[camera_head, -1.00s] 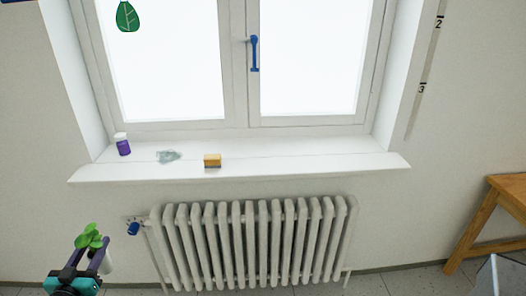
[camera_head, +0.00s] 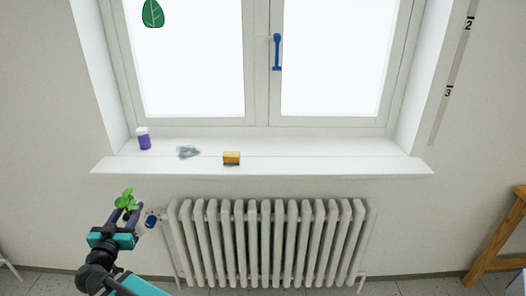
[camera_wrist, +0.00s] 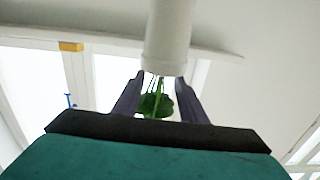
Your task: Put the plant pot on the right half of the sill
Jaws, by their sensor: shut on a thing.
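The plant pot (camera_wrist: 168,40) is a white cylinder with a green plant (camera_wrist: 157,103); in the wrist view it appears upside down, leaves below the pot. My gripper (camera_head: 126,212) is shut on it, with dark fingers either side. In the head view the green leaves (camera_head: 127,199) show above the fingers, while the pot is mostly hidden. My gripper is below and in front of the left end of the white sill (camera_head: 330,165), left of the radiator. The right half of the sill is bare.
On the sill's left half are a purple jar with a white lid (camera_head: 144,138), a crumpled greyish clear item (camera_head: 188,152) and a yellow sponge (camera_head: 231,158) just left of the middle. A radiator (camera_head: 270,243) stands below. A blue window handle (camera_head: 277,52) is above.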

